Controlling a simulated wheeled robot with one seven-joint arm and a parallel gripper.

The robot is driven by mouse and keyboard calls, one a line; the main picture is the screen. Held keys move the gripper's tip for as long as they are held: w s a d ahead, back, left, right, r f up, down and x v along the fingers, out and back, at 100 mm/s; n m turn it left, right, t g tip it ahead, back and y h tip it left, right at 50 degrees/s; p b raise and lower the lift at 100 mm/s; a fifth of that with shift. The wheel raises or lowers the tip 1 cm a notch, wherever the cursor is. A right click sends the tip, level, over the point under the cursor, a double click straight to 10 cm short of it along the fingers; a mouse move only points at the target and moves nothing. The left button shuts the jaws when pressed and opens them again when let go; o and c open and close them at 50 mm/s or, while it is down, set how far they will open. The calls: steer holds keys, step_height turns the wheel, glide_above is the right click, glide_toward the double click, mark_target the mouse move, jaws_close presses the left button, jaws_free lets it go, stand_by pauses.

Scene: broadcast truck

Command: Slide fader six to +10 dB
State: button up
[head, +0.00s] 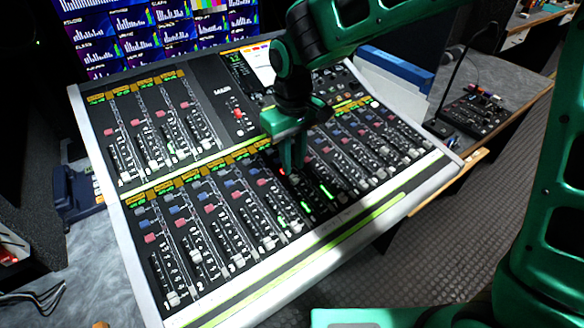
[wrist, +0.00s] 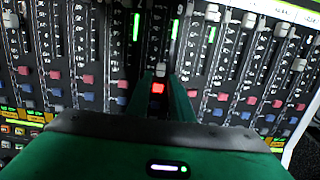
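A mixing console (head: 75,100) with rows of faders fills the middle of the head view. My gripper (head: 292,165) points down onto the front row, just right of the middle. In the wrist view, which looks at the console upside down, my gripper (wrist: 161,76) has its two green fingers close together. A pale fader cap (wrist: 161,67) sits between the fingertips, seemingly fader six's, near the upper end of its track. A lit red button (wrist: 158,88) shows between the fingers. The cap is hidden by my gripper in the head view, and its scale mark cannot be read.
Colour monitors (head: 150,35) stand behind the console. A small control panel (head: 475,110) lies on the desk at right. Space above the front faders is clear.

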mark_target(293, 176)
step_height(293, 176, up, 7)
stand_by(0.3)
steer(key=s+d+r+m, duration=0.1)
steer(key=s+d+m, duration=0.15)
steer(key=d, duration=1.05)
steer(key=s+d+r+m, duration=0.1)
steer(key=d+m, duration=0.3)
steer(key=d, duration=0.9)
steer(key=s+d+f+m, duration=0.3)
steer(key=s+d+m, duration=0.4)
steer(key=s+d, duration=0.8)
steer(key=s, duration=0.4)
steer(key=shift+d, duration=0.2)
